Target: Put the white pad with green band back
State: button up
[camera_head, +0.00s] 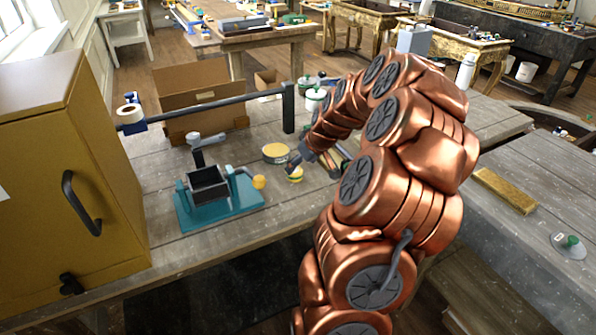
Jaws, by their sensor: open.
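A small round pad (296,174), pale and yellowish with a thin dark or green band, sits on the grey wooden table just below my gripper. It is too small to be sure that it is the white pad with green band. My gripper (294,163) is at the end of my copper-coloured arm, low over the table. It is open, and its fingers are small and partly hidden by the arm. I cannot tell whether it touches the pad. A round tin with a yellow top (276,152) stands just behind and left of it.
A teal-based device (218,208) with a dark box and yellow knob stands left of the gripper. A yellow cabinet (70,180) fills the left. A grey bar on a post (289,108) and an open cardboard box (203,98) are behind. Lidded pots (315,98) stand near my arm.

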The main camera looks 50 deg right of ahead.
jog(key=b+v, duration=0.1)
jog(key=v, duration=0.5)
jog(key=shift+s+r+b, duration=0.25)
jog(key=shift+r+b, duration=0.1)
dwell(0.4)
